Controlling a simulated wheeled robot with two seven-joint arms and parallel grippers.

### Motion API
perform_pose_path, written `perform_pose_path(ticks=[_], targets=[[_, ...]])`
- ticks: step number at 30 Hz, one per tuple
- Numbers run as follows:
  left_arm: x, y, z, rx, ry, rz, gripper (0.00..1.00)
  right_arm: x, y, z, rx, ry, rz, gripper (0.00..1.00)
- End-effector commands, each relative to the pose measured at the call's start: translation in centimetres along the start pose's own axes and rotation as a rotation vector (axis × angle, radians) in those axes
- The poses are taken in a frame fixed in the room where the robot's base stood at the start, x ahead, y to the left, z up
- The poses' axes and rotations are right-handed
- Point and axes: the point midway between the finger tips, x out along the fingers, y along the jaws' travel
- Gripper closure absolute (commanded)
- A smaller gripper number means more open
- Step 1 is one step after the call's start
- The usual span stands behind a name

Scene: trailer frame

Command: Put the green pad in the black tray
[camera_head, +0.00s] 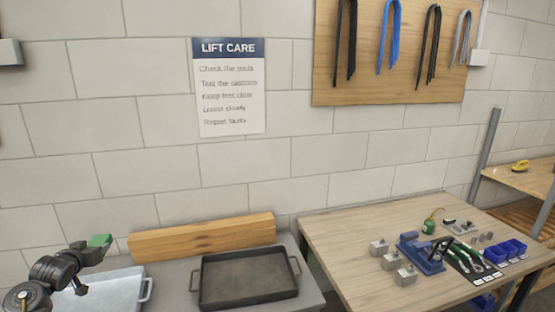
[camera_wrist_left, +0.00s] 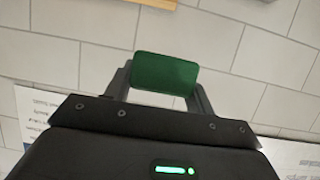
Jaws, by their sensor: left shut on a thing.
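The green pad (camera_head: 100,240) is held by my left gripper (camera_head: 92,247) at the left of the head view, raised above a light grey tray. In the left wrist view the green pad (camera_wrist_left: 165,74) sits between the two fingers of my left gripper (camera_wrist_left: 160,86), which is shut on it. The black tray (camera_head: 248,278) stands on the grey bench to the right of the gripper, with a handle at each side. It looks empty. My right gripper is not in view.
A light grey tray (camera_head: 105,290) stands left of the black tray. A wooden beam (camera_head: 203,237) lies behind both. A wooden table (camera_head: 345,240) at the right holds a blue vise (camera_head: 420,254), metal blocks and tools. A block wall stands behind.

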Motion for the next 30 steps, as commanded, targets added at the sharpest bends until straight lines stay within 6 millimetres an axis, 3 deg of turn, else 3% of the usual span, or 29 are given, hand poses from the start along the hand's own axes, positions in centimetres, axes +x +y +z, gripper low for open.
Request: perform_pose_path(ticks=[3,9,22,30], targets=[[-1.4,-1.2,3.1,-0.016,-0.002,-0.05,0.68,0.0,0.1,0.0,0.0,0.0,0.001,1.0],[-4.3,-2.9,6.3,-0.053,-0.001,-0.148,0.68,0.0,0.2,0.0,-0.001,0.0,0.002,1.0],[-7.9,-4.7,8.5,-0.112,0.001,-0.284,0.68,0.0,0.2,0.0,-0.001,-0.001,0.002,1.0],[-7.1,0.8,7.7,-0.082,0.003,-0.193,0.68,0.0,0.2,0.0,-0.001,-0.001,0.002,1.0]])
